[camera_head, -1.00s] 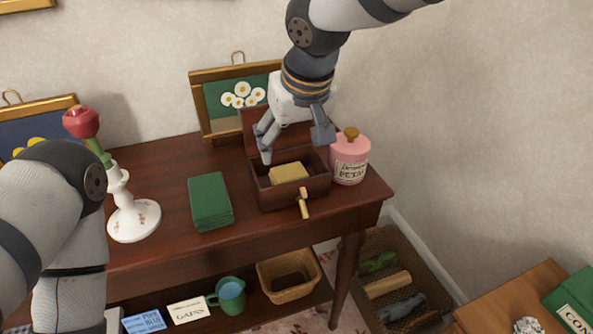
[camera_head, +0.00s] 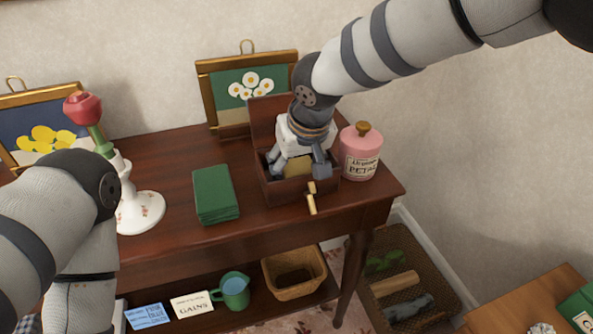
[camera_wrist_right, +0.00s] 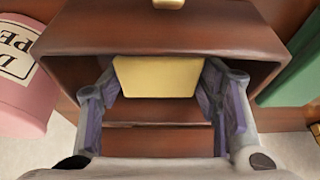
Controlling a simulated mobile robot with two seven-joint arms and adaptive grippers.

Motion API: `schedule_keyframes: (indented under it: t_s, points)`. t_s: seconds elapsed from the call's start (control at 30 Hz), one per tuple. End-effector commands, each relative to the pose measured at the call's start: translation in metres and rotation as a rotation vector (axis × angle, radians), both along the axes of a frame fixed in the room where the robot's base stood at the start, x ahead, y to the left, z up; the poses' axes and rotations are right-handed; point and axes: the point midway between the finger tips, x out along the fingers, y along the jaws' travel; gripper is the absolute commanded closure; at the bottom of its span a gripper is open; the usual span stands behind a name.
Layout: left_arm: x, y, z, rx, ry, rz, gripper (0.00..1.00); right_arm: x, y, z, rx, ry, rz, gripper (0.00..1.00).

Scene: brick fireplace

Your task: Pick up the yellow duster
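The yellow duster (camera_head: 298,166) is a pale yellow block inside an open dark wooden box (camera_head: 290,192) on the table. It also shows in the right wrist view (camera_wrist_right: 157,78). My right gripper (camera_head: 297,168) reaches down into the box from above. In the right wrist view its open fingers (camera_wrist_right: 161,100) stand on either side of the duster, close to its sides; whether they touch it is unclear. In the head view the gripper partly hides the duster.
A pink jar (camera_head: 360,154) stands close right of the box, and a green book (camera_head: 215,194) lies to its left. A white vase (camera_head: 138,212) with a red rose stands farther left. Framed flower pictures (camera_head: 248,88) stand behind. A wicker basket (camera_head: 295,290) sits on the lower shelf.

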Motion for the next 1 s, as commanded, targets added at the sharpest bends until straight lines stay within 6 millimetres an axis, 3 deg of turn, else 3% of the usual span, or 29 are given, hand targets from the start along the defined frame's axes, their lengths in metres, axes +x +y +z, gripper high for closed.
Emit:
schedule_keyframes:
  t_s: [0.27,0.47,0.73,0.87,1.0]
  points:
    - [0.000,0.000,0.000,0.000,0.000,0.000,1.00,0.000,0.000,0.002,0.000,0.000,0.000,0.61]
    - [0.002,0.000,0.002,0.000,-0.008,0.000,1.00,0.001,0.000,0.032,0.002,-0.005,-0.001,0.61]
    - [0.031,0.000,0.030,0.000,-0.112,0.001,1.00,-0.058,-0.013,0.108,-0.003,-0.019,0.002,0.64]
    - [0.046,0.000,0.043,0.000,-0.168,0.001,1.00,-0.097,-0.022,0.123,-0.003,-0.020,0.000,0.64]
    - [0.041,0.000,0.039,0.000,-0.151,0.001,1.00,-0.123,-0.028,0.125,-0.001,-0.003,0.000,0.64]
